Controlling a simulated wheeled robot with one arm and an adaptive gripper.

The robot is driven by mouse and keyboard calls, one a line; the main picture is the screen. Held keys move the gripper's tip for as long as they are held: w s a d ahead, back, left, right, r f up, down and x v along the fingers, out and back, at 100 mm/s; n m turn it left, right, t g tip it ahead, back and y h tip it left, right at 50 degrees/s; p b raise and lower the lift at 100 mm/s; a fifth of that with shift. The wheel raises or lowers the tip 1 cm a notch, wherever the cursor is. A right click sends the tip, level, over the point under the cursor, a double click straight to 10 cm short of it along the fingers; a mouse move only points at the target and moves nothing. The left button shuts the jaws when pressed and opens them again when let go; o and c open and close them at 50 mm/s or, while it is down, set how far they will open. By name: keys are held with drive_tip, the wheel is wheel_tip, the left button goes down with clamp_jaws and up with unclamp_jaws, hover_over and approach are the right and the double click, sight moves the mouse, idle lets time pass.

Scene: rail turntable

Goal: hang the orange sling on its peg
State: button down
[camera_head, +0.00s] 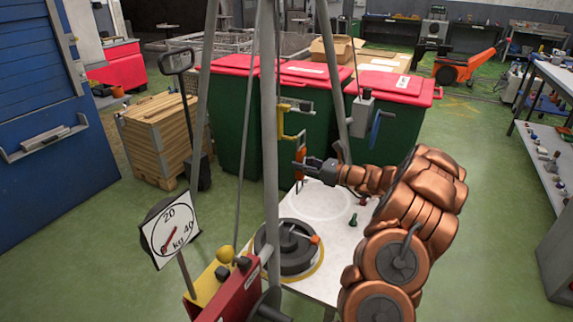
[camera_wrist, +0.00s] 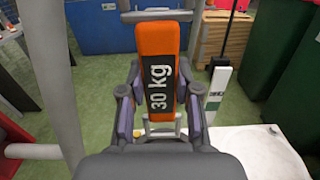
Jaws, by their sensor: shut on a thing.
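The orange sling (camera_head: 300,163) hangs upright at the end of my gripper (camera_head: 307,166) in the head view. In the wrist view the sling (camera_wrist: 155,42) is an orange strap with a black "30 kg" label, between the two fingers of my gripper (camera_wrist: 158,100). Metal bars show at its upper and lower ends. A yellow hook-shaped bracket (camera_head: 283,121) is just above the sling in the head view; I cannot tell whether they touch. I cannot tell which part is the sling's peg.
Below is a white table (camera_head: 337,188) with a dark round weight (camera_head: 287,262), a green knob (camera_head: 353,223) and a red knob (camera_head: 363,201). Grey poles stand around it. A kg dial (camera_head: 170,232) is at left. Green bins with red lids (camera_head: 373,80) stand behind.

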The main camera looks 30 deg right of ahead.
drive_tip(key=shift+p+v, duration=0.4)
drive_tip(key=shift+v, duration=1.6)
